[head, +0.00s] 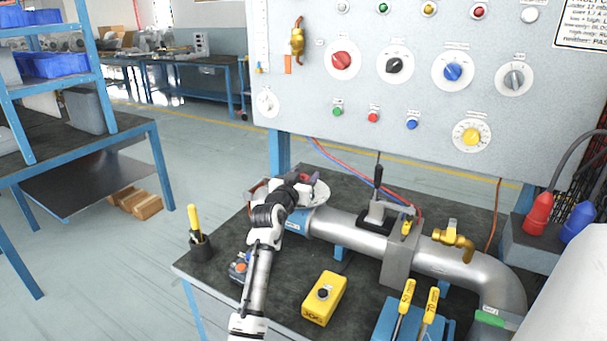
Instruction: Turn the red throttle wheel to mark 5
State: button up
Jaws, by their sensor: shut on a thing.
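The red throttle wheel (306,179) is at the left end of the grey pipe on the bench, and only small red parts of it show around my arm. A pale round dial plate (321,193) lies beside and under it. My gripper (303,187) is at the wheel and shut on it. My wrist hides most of the wheel and the fingertips. The marks on the dial are too small and covered to read, so I cannot tell where the wheel stands.
A lever (377,195) stands on the pipe (352,233), with a brass valve (453,239) farther right. A knob panel (420,105) rises behind.

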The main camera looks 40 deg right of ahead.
jog(key=shift+r+n+t+y+p, duration=0.2)
jog(key=shift+n+t+y+p, duration=1.25)
jog(key=shift+p, duration=1.1)
jog(key=shift+w+a+f+n+t+y, duration=0.15)
jog(key=shift+n+t+y, duration=0.15)
jog(key=shift+t, duration=0.2)
jog(key=shift+d+f+n+t+y, duration=0.1)
jog(key=shift+n+t+y, duration=0.15)
jog(key=shift+t, duration=0.2)
jog(key=shift+w+a+n+t+y+b, duration=0.15)
jog(key=shift+n+t+y+b, duration=0.15)
jog(key=shift+n+t+y, duration=0.25)
jog(key=shift+a+y, duration=0.1)
jog(key=shift+y, duration=0.25)
jog(key=o, duration=1)
jog(key=shift+a, duration=0.1)
jog(key=b+v, duration=0.4)
jog(key=v, duration=0.9)
jog(key=shift+s+a+f, duration=0.1)
jog(key=shift+s, duration=0.3)
